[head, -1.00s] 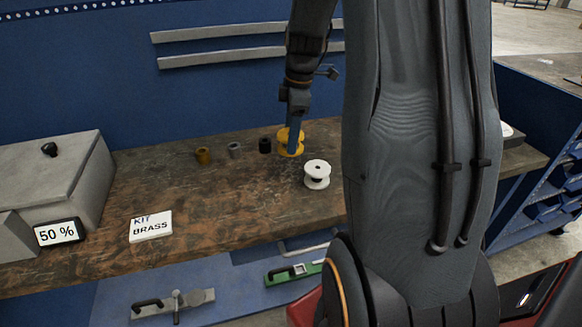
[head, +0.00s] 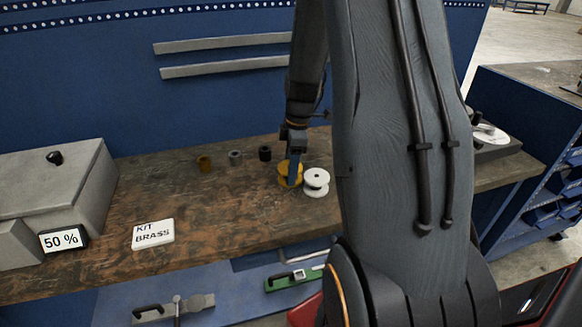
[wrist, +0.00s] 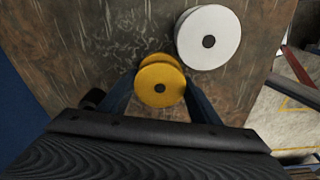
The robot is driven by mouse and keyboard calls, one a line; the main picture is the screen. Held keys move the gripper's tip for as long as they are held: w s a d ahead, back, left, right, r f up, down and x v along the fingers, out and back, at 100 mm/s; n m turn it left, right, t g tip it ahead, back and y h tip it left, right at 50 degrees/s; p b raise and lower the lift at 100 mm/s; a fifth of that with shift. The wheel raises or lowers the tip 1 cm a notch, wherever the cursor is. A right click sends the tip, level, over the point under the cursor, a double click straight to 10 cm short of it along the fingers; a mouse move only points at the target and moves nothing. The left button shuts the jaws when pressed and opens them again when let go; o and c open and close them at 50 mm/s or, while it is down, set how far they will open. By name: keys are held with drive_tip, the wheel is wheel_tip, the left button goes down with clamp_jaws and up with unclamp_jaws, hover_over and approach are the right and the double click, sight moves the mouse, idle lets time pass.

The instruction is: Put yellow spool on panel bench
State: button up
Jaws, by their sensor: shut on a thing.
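I cannot tell whether the yellow spool touches the bench top.
A brass bushing (head: 204,163), a grey one (head: 235,157) and a black one (head: 265,153) stand in a row behind. A "KIT BRASS" card (head: 154,233) and a grey box (head: 60,190) with a "50 %" display (head: 64,238) are left. The bench's middle is clear.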

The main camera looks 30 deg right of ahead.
drive_tip(key=o, duration=1.2)
drive_tip(key=shift+f, duration=0.1)
wheel_tip(320, 180, up, 12)
drive_tip(key=d+b, duration=0.1)
drive_tip(key=b, duration=0.2)
drive_tip(key=shift+s+a+f+m+h, duration=0.2)
drive_tip(key=shift+s+a+f+m, duration=0.95)
drive_tip(key=shift+s+a+m, duration=1.65)
drive_tip(key=shift+s+a+f+m+h, duration=0.2)
drive_tip(key=shift+s+a+f+m, duration=1.5)
drive_tip(key=shift+a, duration=1.95)
drive_tip(key=shift+s+a+f+m+h, duration=0.2)
drive_tip(key=shift+s+a+f+m, duration=0.35)
drive_tip(key=shift+s+a+m, duration=1.9)
drive_tip(key=shift+s+a+n, duration=0.4)
drive_tip(key=shift+a+n, duration=0.25)
drive_tip(key=shift+a, duration=0.1)
